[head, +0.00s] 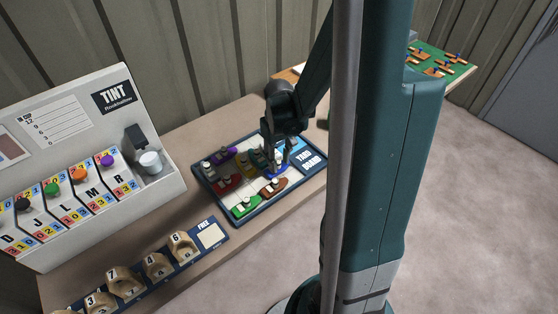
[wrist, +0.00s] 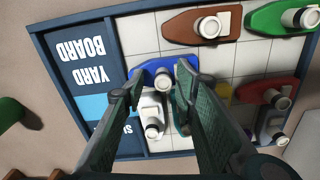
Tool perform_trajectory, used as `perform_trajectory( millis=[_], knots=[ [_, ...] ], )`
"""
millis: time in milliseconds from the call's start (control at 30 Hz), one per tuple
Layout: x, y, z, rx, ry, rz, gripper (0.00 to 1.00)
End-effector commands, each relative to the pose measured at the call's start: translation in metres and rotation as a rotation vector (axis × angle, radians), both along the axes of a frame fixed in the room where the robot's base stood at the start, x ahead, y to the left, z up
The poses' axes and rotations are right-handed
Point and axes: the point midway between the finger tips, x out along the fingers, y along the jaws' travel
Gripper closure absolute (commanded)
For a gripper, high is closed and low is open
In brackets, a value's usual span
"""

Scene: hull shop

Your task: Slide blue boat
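The blue boat (wrist: 150,68) lies on the yard board (wrist: 45,50) near the lettered side strip, with a pale round peg on top. My gripper (wrist: 160,72) is open over it in the wrist view, one fingertip to each side of the peg; whether they touch it I cannot tell. In the head view, my gripper (head: 275,167) points down at the board, and a bit of the blue boat (head: 283,169) shows beside its fingers. A white boat (wrist: 152,112) is just below the blue one in the wrist view, between my fingers.
A brown boat (wrist: 191,27), a green boat (wrist: 270,17) and a red boat (wrist: 258,90) share the gridded board. Others are partly hidden by my finger. A tint machine (head: 110,130) and a row of numbered blocks (head: 125,281) stand left of the board in the head view.

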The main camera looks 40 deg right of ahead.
Motion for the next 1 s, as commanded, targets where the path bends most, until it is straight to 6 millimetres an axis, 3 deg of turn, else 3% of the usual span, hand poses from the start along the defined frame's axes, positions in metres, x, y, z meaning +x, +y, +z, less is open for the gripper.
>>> perform_trajectory(
  millis=[267,1000],
  knots=[
    [0.000,0.000,0.020,0.000,0.000,0.000,0.71],
    [-0.001,-0.001,0.097,-0.001,0.000,-0.001,0.71]
  ],
)
